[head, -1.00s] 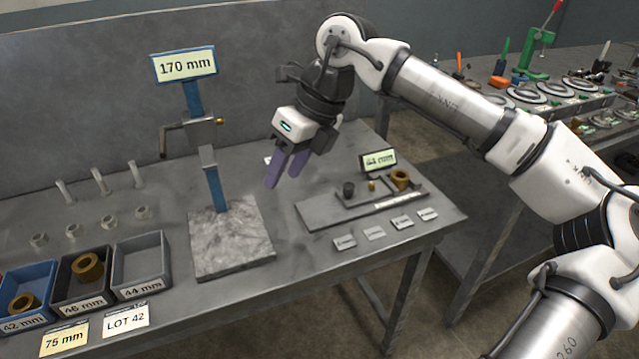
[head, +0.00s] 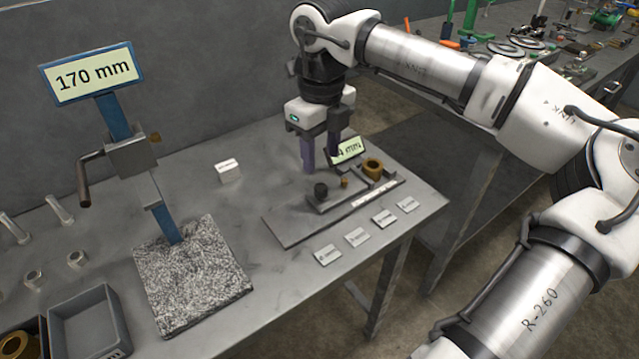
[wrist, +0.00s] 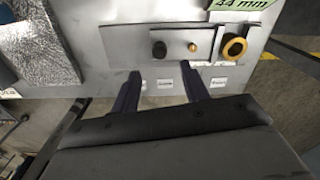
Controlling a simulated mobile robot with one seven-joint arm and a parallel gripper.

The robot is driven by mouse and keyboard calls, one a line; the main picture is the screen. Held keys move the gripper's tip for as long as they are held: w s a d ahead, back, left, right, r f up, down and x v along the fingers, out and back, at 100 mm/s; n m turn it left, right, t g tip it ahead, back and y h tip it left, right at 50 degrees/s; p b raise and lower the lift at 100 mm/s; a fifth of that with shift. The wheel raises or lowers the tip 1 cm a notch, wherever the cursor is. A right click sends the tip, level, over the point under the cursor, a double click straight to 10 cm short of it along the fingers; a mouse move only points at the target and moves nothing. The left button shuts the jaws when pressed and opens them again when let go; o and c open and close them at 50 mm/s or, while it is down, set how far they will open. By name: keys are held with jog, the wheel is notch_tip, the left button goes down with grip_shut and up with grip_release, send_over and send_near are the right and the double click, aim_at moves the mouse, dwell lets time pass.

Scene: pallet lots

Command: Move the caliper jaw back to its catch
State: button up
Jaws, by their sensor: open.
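The caliper stands on a speckled stone base (head: 195,275) on the bench. It has an upright blue beam (head: 113,118) and a grey sliding jaw (head: 131,158) with a crank handle at its left. Its display (head: 92,74) reads 170 mm. Nothing is between the jaw and the base. My gripper (head: 321,158) is open and empty, fingers pointing down, well to the right of the caliper, above or behind the small gauge tray. In the wrist view its two fingers (wrist: 160,84) are apart. I cannot make out a catch.
A flat tray (head: 290,222) holds a black cylinder (head: 321,190), a small brass piece (head: 344,183) and a brass ring (head: 372,168), with a display behind. Label cards lie in front. A grey bin (head: 88,325) stands front left. The bench between caliper and tray is mostly clear.

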aim_at(319, 187)
notch_tip(319, 187, down, 9)
jog(key=shift+r, duration=0.1)
dwell(0.3)
grip_shut()
jog(key=shift+a, duration=0.15)
